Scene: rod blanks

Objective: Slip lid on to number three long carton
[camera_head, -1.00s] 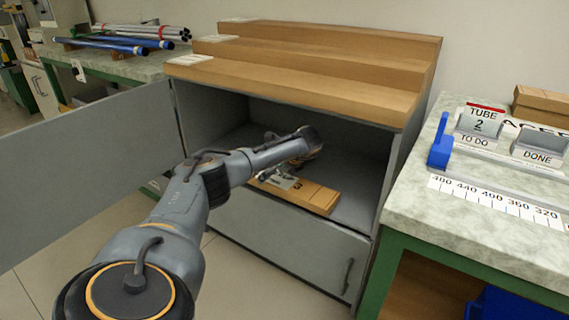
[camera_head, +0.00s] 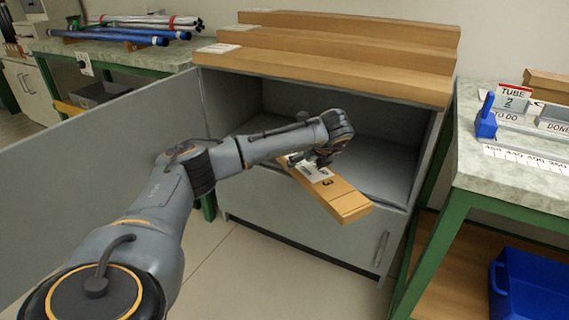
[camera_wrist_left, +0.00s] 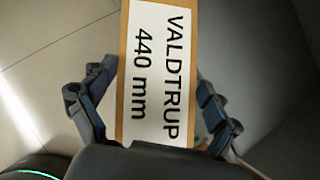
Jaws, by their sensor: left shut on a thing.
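The long brown carton (camera_head: 343,199) is marked with a 3 and carries a white label. My left gripper (camera_head: 318,160) is shut on it near its far end and holds it at the front of the open cabinet, its near end jutting out over the floor. In the left wrist view the carton's label (camera_wrist_left: 155,75) reads "VALDTRUP 440 mm", and the fingers of my left gripper (camera_wrist_left: 150,105) lie on both sides of it. I cannot make out a separate lid. My right gripper is not in view.
The grey cabinet (camera_head: 300,220) has its door (camera_head: 90,165) swung open to the left and stepped wooden boards (camera_head: 330,62) on top. A bench (camera_head: 510,180) with a blue stop (camera_head: 486,118) stands right, above a blue bin (camera_head: 530,290). Tubes (camera_head: 130,37) lie back left.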

